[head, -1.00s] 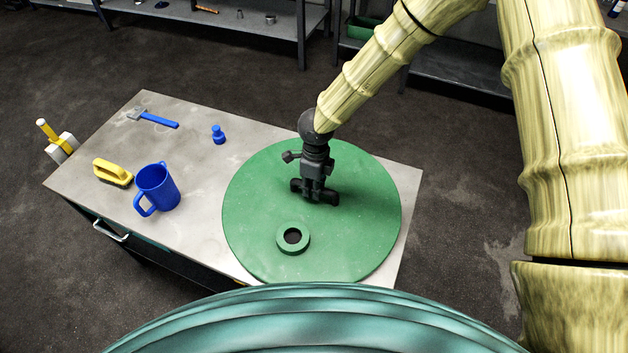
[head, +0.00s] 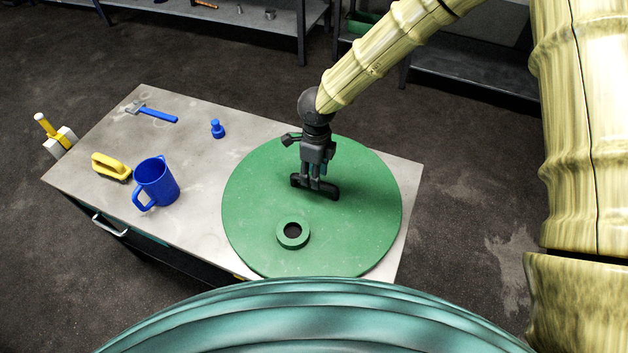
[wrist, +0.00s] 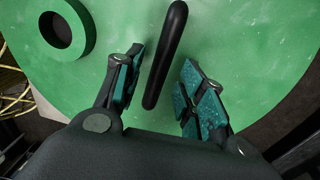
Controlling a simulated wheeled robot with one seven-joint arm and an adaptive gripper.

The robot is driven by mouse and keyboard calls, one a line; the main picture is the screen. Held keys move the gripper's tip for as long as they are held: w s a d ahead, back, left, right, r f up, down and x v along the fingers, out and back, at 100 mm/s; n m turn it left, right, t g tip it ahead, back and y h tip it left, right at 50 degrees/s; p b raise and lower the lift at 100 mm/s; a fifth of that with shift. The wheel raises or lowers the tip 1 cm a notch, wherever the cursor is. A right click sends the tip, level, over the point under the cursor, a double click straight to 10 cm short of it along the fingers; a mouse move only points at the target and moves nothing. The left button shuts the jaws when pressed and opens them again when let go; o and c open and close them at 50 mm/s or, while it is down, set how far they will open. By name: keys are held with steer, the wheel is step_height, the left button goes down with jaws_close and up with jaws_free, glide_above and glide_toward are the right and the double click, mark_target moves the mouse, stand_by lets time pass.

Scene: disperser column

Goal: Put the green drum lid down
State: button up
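The green drum lid (head: 350,235) lies flat on the grey workbench, a large disc with a raised ring around a dark hole (head: 292,232). It also fills much of the wrist view (wrist: 235,40). A black bar handle (head: 315,187) stands on the lid; in the wrist view the handle (wrist: 165,55) appears between the fingers. My gripper (head: 317,178) points down over the handle. In the wrist view my gripper (wrist: 160,88) is open, with gaps on both sides of the handle. Whether the fingertips are still level with the bar is hard to tell.
On the workbench (head: 215,180), left of the lid, are a blue jug (head: 157,183), a yellow-handled brush (head: 110,166), a blue-handled hammer (head: 155,114) and a small blue bottle (head: 217,129). A teal rounded surface (head: 315,315) fills the front. Shelves stand behind.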

step_height(320, 180, up, 8)
steer(key=b, duration=0.1)
steer(key=shift+w+r+b, duration=0.2)
steer(key=shift+w+b, duration=0.05)
steer(key=shift+b, duration=0.1)
steer(key=shift+d, duration=0.1)
steer(key=shift+c, duration=0.5)
